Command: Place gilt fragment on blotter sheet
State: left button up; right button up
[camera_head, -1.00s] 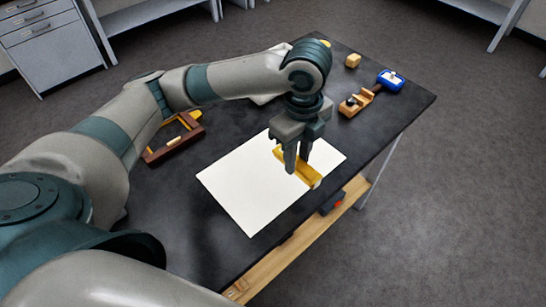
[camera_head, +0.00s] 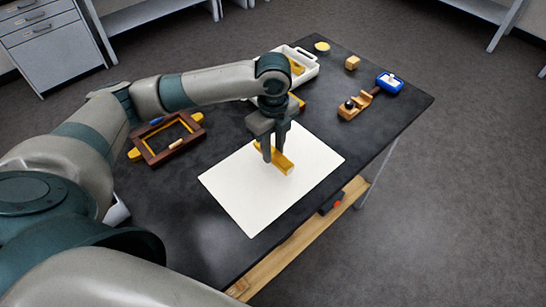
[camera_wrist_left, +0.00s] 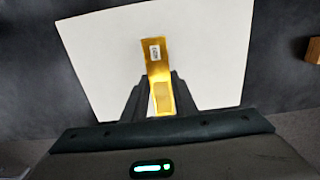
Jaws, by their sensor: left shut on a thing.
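The gilt fragment (camera_head: 283,163) is a yellow-gold bar with a small pale label, seen in the left wrist view (camera_wrist_left: 153,37). My left gripper (camera_head: 272,158) is shut on it, with a dark finger on each side. The blotter sheet (camera_head: 240,195) is a white rectangle lying flat on the dark table. The fragment is over the sheet's upper part in the head view; whether it touches the sheet I cannot tell. The sheet also fills much of the left wrist view (camera_wrist_left: 100,60). My right gripper is not in view.
A brown frame (camera_head: 150,155) with yellow pieces lies left of the sheet. A white tray (camera_head: 312,67) stands behind my left arm. A wooden plane-like tool (camera_head: 354,105), a blue-headed object (camera_head: 390,83) and a small wooden block (camera_head: 352,62) are at the far right.

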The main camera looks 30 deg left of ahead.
aim_at(273, 153)
pick_arm(q)
notch_tip(273, 153, down, 3)
jog(key=shift+f+p, duration=0.15)
jog(key=shift+p, duration=0.45)
jog(key=shift+f, duration=0.35)
jog(key=shift+f, duration=0.15)
jog(key=o, duration=1.1)
jog(key=shift+c, duration=0.2)
jog(key=shift+r, duration=0.2)
